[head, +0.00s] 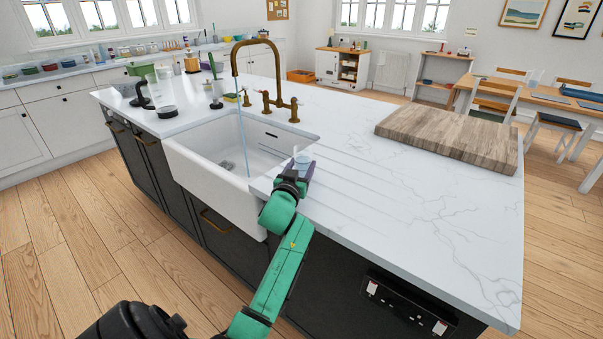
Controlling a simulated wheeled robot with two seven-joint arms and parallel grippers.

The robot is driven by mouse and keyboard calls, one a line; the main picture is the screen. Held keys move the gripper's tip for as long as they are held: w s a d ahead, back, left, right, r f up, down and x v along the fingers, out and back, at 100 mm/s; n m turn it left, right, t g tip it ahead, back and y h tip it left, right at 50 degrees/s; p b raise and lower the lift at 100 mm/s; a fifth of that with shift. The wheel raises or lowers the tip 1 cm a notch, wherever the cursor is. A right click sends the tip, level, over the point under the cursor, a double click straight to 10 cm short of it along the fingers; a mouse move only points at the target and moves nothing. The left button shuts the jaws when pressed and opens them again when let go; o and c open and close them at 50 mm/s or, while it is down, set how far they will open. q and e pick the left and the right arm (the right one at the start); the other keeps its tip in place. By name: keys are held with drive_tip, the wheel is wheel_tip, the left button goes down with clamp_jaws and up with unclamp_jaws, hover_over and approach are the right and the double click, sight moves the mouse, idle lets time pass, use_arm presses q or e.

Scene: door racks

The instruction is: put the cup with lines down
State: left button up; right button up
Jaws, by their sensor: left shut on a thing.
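A small clear cup (302,161) with a pale blue tint is at the right edge of the sink, above or on the near part of the white marble counter (390,215). I cannot tell whether its base touches the counter. Lines on it are too small to make out. My left gripper (300,172) is shut on the cup; the wrist hides its lower near side. My right gripper is not in view.
The white sink (209,172) lies left of the cup, with a thin bluish stream under the brass tap (258,43). A wooden board (450,137) lies on the right of the counter. A blender jug (161,93) stands at the far left. Grooved counter between cup and board is clear.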

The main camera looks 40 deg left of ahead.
use_arm(q)
drive_tip(key=shift+f, duration=1)
drive_tip(key=shift+f, duration=0.1)
drive_tip(key=o, duration=1.4)
drive_tip(key=shift+c, duration=0.2)
drive_tip(key=b+v, duration=0.1)
drive_tip(key=v, duration=1.1)
